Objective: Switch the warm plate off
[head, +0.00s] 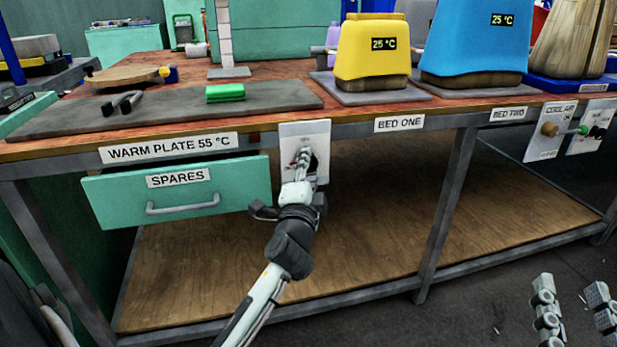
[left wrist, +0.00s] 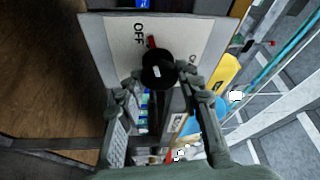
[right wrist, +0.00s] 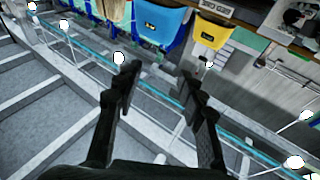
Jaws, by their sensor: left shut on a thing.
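The warm plate (head: 60,124) is a grey slab on the bench, above a label (head: 170,147) reading "WARM PLATE 55 °C". Its white switch panel (head: 318,131) hangs on the bench's front edge. In the left wrist view, the panel (left wrist: 112,50) carries a round black knob (left wrist: 158,70). The knob's red mark lies close beside the word OFF; a second word at the right is partly hidden. My left gripper (head: 303,160) is at the panel, shut on the knob, its fingers (left wrist: 160,95) on either side. My right gripper (head: 573,300) is open and empty, low at the right, away from the bench.
A green block (head: 225,92) and black tongs (head: 122,103) lie on the slab. The SPARES drawer (head: 240,180) is left of my left gripper. Yellow (head: 372,55) and blue (head: 470,45) presses stand on the bench. Other control panels (head: 546,145) hang at the right.

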